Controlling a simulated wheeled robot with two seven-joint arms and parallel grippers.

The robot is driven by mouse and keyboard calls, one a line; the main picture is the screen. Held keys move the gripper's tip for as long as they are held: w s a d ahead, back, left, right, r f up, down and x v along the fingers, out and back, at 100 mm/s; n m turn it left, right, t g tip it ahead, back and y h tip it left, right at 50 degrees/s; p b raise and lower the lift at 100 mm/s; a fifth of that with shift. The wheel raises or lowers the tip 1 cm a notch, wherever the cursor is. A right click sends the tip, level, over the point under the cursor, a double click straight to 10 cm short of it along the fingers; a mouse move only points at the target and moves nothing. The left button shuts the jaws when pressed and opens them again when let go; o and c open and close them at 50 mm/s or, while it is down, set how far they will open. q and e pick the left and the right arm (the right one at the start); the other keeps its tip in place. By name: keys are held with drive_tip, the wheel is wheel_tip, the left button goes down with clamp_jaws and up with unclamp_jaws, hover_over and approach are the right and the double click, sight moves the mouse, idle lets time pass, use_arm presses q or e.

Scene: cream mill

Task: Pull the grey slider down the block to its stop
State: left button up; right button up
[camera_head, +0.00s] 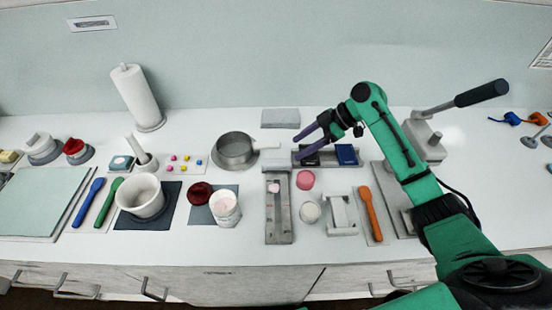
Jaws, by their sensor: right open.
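A long grey block (279,225) lies on the white counter, its length running from back to front. A small pale pinkish piece (274,188) sits near its far end; I cannot tell whether this is part of the grey slider, whose outline is too small to make out. My right gripper (299,149), with purple fingers, is open and empty. It hangs beyond the block's far end and a little to the right, over a grey tray. My left gripper is not in view.
The grey tray (327,163) holds a blue box (346,154) and a dark one. A pink round pot (305,180) and a white one (311,212) stand close to the block's right. A white cup (225,207) and a metal pan (234,150) are to the left.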

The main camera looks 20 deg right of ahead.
sight(277, 161)
drive_tip(key=p+x, duration=0.2)
drive_tip(key=x, duration=0.7)
drive_tip(key=shift+a+f, duration=0.1)
drive_tip(key=shift+a, duration=0.15)
drive_tip(key=shift+a+f, duration=0.15)
drive_tip(key=shift+f, duration=0.15)
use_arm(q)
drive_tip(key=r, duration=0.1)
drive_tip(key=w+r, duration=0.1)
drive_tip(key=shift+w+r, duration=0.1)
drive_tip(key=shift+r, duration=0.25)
use_arm(e)
clamp_jaws()
